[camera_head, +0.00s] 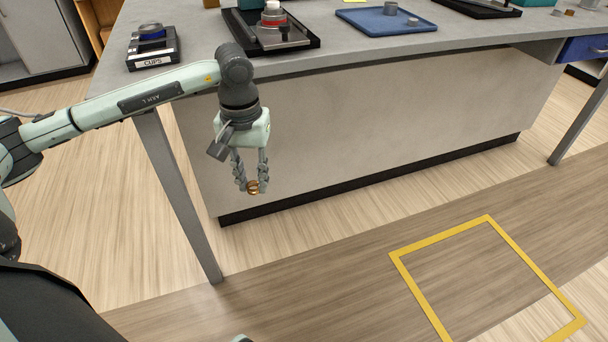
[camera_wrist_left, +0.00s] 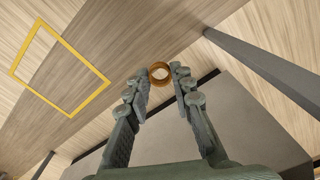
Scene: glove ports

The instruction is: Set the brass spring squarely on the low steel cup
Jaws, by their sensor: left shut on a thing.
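My left gripper (camera_head: 253,187) is shut on the brass spring (camera_head: 253,187) and holds it over the floor in front of the bench, below the level of the top. In the left wrist view the spring (camera_wrist_left: 159,72) shows as a copper-coloured ring between the fingertips of my left gripper (camera_wrist_left: 160,76). On the blue tray (camera_head: 362,20) at the back of the head view stand two grey metal pieces, a taller one (camera_head: 390,8) and a low one (camera_head: 413,21). The low one may be the low steel cup; it is too small to be sure. My right gripper is not in view.
The bench top (camera_head: 200,40) has its front edge above my left gripper. A rack marked CUPS (camera_head: 153,62) stands at the left. A black tray (camera_head: 309,40) with a metal fixture lies between the rack and the blue tray. A bench leg (camera_head: 180,200) stands left of the gripper.

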